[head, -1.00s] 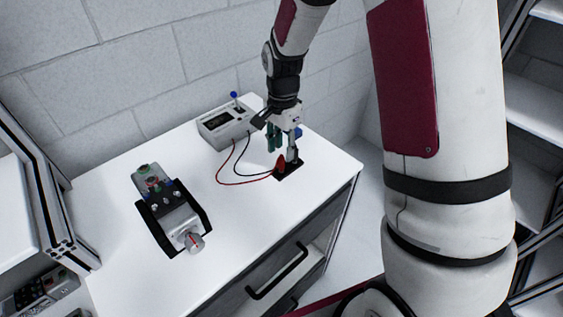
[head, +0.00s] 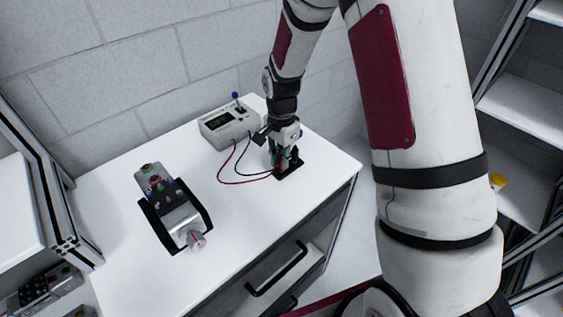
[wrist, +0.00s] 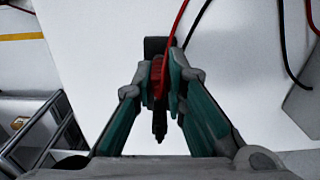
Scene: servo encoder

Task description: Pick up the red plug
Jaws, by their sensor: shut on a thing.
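The red plug (wrist: 158,78) sits between my gripper's fingers in the wrist view, with its red cable running up and away. My gripper (wrist: 166,92) is shut on it. In the head view my gripper (head: 284,158) is low over the small black holder (head: 290,170) on the white table, and its fingers mostly hide the red plug. A dark plug end (wrist: 159,126) shows just below the red plug in the wrist view. I cannot tell whether the red plug is clear of the holder.
A grey meter box (head: 228,126) with a blue-tipped lever stands at the table's back; red and black cables run from it. A servo device (head: 180,216) in a black bracket sits at left. The table (head: 250,210) between is clear. Shelves stand at right.

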